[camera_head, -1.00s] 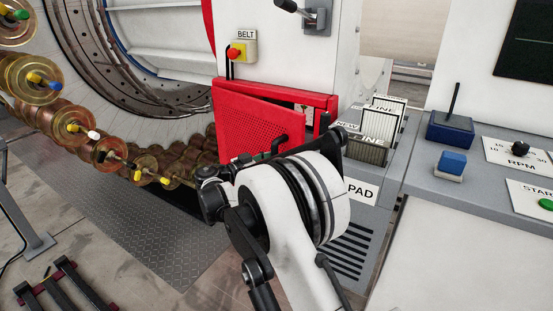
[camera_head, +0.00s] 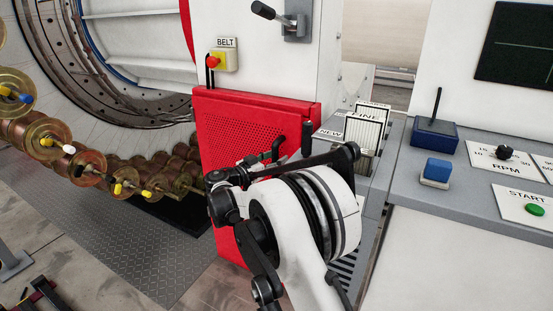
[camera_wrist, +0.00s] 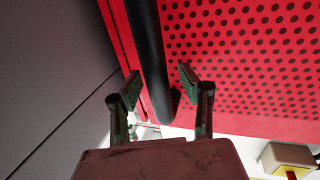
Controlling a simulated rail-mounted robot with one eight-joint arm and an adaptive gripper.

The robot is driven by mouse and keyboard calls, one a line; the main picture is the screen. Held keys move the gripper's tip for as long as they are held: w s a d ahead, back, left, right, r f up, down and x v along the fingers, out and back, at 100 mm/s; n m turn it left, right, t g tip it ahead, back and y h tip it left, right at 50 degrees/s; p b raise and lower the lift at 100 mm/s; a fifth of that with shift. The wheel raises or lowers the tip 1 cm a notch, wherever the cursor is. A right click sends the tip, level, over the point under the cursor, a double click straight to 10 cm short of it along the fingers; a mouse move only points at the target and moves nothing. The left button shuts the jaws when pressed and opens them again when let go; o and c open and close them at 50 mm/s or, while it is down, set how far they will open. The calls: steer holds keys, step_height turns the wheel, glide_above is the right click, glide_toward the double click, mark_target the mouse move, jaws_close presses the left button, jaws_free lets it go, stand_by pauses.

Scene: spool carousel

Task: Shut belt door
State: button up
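The belt door (camera_head: 238,135) is a red perforated panel below the BELT sign. In the head view it looks flush, or nearly so, with its red frame (camera_head: 262,101). It also fills the upper right of the wrist view (camera_wrist: 240,50). My gripper (camera_wrist: 160,86) is open, with one finger on each side of the handle and gaps between.
A BELT box with a red button (camera_head: 222,60) is above the door, and a lever (camera_head: 280,17) higher up. Upright cards (camera_head: 365,130) stand to the right, near a console with a blue block (camera_head: 437,170). Spools (camera_head: 85,165) line the left; the floor plate (camera_head: 125,240) is clear.

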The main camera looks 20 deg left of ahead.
steer(key=shift+s, duration=0.1)
steer(key=v, duration=1.1)
steer(key=shift+s, duration=0.4)
